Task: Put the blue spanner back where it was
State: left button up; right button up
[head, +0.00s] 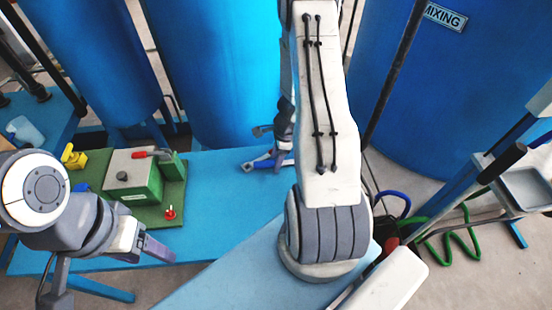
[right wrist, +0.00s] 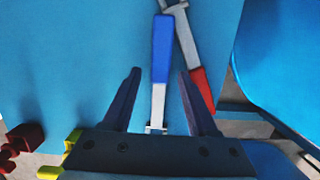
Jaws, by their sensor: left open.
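In the head view the blue spanner (head: 262,162) is partly hidden by my right arm. My left gripper (head: 145,250) is open and empty at the front left.
A green board (head: 118,212) on the table's left carries a green and white box (head: 133,175) and a yellow valve (head: 73,157). Blue tanks (head: 225,70) stand behind. A metal tray (head: 528,186) is at right. The middle of the table (head: 225,215) is clear.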

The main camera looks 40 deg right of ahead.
jog(key=shift+r, duration=0.15)
jog(key=shift+r+p, duration=0.25)
jog(key=shift+p, duration=0.15)
notch_tip(320, 180, up, 11)
jog(key=s+d+p, duration=0.1)
jog(key=d+p, duration=0.1)
jog(key=p, duration=0.3)
jog(key=w+a+r+n, duration=0.1)
jog(key=a+r+n, duration=0.5)
jog(key=a, duration=0.3)
jog(key=a+r+n, duration=0.6)
jog(key=a, duration=0.4)
jog(key=s+a+r+n, duration=0.4)
jog(key=s+a+n, duration=0.2)
jog(key=s+n, duration=0.2)
jog(key=s+a+r+n+g, duration=0.1)
jog(key=s+a+r+n, duration=0.4)
jog(key=s+n, duration=0.4)
jog(key=a+n, duration=0.1)
jog(key=n, duration=0.1)
jog(key=shift+a+r+n+h, duration=0.25)
jog(key=shift+a+n+h, duration=0.05)
jog(key=shift+a+h, duration=0.1)
